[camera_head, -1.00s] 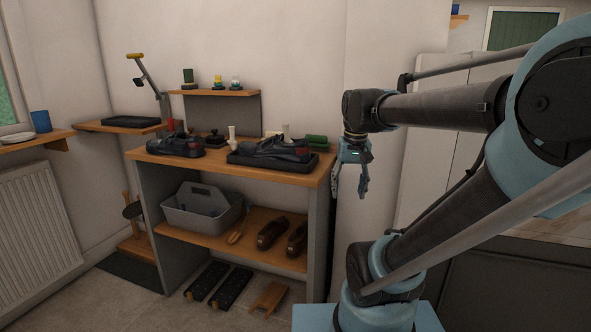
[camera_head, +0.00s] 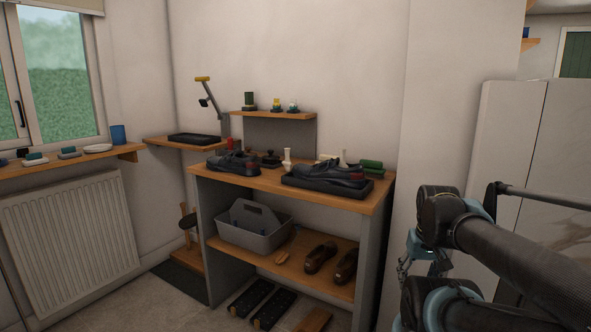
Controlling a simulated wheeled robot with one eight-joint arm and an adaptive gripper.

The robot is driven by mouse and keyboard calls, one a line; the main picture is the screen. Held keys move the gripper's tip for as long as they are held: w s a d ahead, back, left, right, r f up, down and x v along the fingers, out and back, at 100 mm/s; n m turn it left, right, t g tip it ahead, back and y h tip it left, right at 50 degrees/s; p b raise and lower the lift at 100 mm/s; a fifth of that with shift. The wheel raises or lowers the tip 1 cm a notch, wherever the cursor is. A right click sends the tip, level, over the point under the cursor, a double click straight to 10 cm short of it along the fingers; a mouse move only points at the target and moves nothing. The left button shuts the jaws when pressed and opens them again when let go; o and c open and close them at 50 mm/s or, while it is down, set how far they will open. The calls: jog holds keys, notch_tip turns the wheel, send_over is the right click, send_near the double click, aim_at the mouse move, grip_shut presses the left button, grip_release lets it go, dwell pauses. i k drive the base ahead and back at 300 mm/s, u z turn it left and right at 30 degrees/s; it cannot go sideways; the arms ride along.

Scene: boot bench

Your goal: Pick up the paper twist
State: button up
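I cannot pick out the paper twist for certain. A small pale upright item (camera_head: 287,160) stands on the bench top (camera_head: 262,181) between the two dark shoes, and it is too small to identify. Another pale item (camera_head: 342,157) shows partly behind the right shoe (camera_head: 328,172). My gripper (camera_head: 416,266) hangs pointing down, to the right of the bench and apart from it. Its fingers look spread with nothing between them. My arm hides part of it.
A grey caddy (camera_head: 252,237) and brown shoes (camera_head: 320,257) fill the bench's lower shelf. A small raised shelf (camera_head: 272,115) holds little bottles. A window ledge (camera_head: 130,150) and a radiator (camera_head: 72,231) are at left. A pale cabinet (camera_head: 510,130) stands at right.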

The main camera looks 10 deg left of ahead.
aim_at(287, 164)
jog(key=u, duration=1.3)
jog(key=k, duration=0.6)
jog(key=u, duration=0.3)
jog(key=i, duration=1.6)
